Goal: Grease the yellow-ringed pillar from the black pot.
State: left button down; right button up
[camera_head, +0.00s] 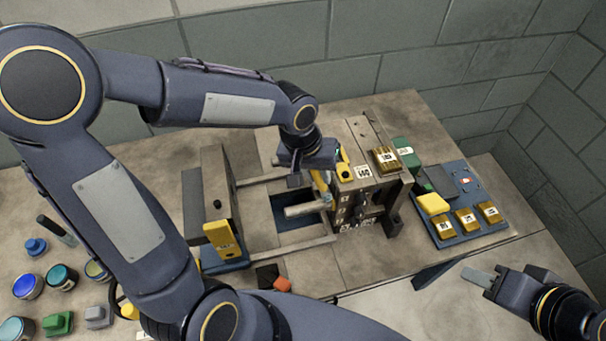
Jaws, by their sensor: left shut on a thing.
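My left gripper (312,170) is at the press, above its horizontal pillars. It is shut on a slim tan and bluish tool (321,184), perhaps a brush, mostly hidden by the gripper. The tool's lower end is close to the middle pillar (302,210); I cannot tell if they touch. Other pillars show at the front (290,247) and the back (258,180). I cannot make out a yellow ring on any pillar. Several pots stand at the far left, one with a dark rim (97,270); no clearly black pot shows. My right gripper (478,278) is at the lower right, its opening unclear.
The press has a left plate (212,190) with a yellow label and a right block (365,150). A blue tray (449,241) with brass blocks lies at the right. Blue (28,286) and teal (62,277) pots stand left. My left arm covers much of the bench.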

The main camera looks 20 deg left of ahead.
pick_arm(q)
jog(key=s+a+r+p, duration=0.3)
jog(key=s+a+p, duration=0.1)
jog(key=a, duration=0.3)
jog(key=shift+s+a+r, duration=0.25)
jog(key=shift+s+r, duration=0.1)
jog(key=shift+s, duration=0.15)
